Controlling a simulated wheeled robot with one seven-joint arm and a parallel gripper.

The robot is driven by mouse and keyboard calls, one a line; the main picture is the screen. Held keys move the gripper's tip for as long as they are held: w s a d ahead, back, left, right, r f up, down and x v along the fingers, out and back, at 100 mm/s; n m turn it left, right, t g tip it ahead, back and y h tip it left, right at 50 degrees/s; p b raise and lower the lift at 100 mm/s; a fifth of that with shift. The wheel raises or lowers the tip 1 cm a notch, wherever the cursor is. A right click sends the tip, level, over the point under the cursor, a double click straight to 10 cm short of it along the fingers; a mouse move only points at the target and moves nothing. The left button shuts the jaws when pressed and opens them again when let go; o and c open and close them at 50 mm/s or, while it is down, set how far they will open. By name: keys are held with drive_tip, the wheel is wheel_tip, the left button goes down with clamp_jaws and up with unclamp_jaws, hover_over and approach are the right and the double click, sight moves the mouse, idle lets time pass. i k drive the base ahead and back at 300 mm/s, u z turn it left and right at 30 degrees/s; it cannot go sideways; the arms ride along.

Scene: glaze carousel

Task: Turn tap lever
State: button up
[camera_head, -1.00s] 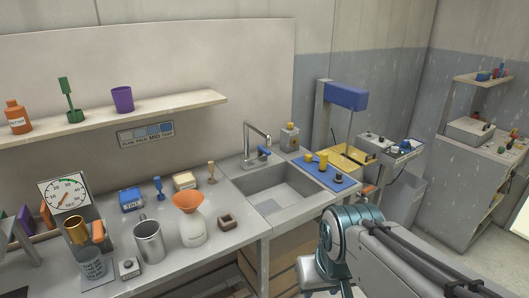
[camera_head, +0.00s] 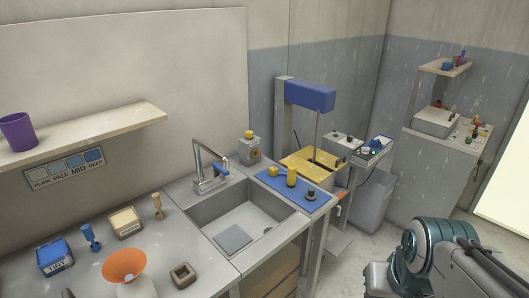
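The tap (camera_head: 208,170) stands at the back left rim of the sink (camera_head: 240,213), with a grey spout bent over the basin. Its blue lever (camera_head: 221,161) sticks out at the right side of the tap body. My arm shows at the lower right, to the right of the counter and well apart from the tap. My gripper is not visible in this view.
A blue mat (camera_head: 292,188) with yellow pieces lies right of the sink. A grey box with a yellow knob (camera_head: 249,149) stands behind it. An orange funnel (camera_head: 124,265) and small brown block (camera_head: 183,275) stand left. A blue-topped machine (camera_head: 310,95) rises behind.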

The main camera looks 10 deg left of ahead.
sight(217, 167)
drive_tip(key=z, duration=0.1)
drive_tip(key=i, duration=0.65)
drive_tip(key=u, duration=0.8)
drive_tip(key=i, duration=0.6)
drive_tip(key=u, duration=0.7)
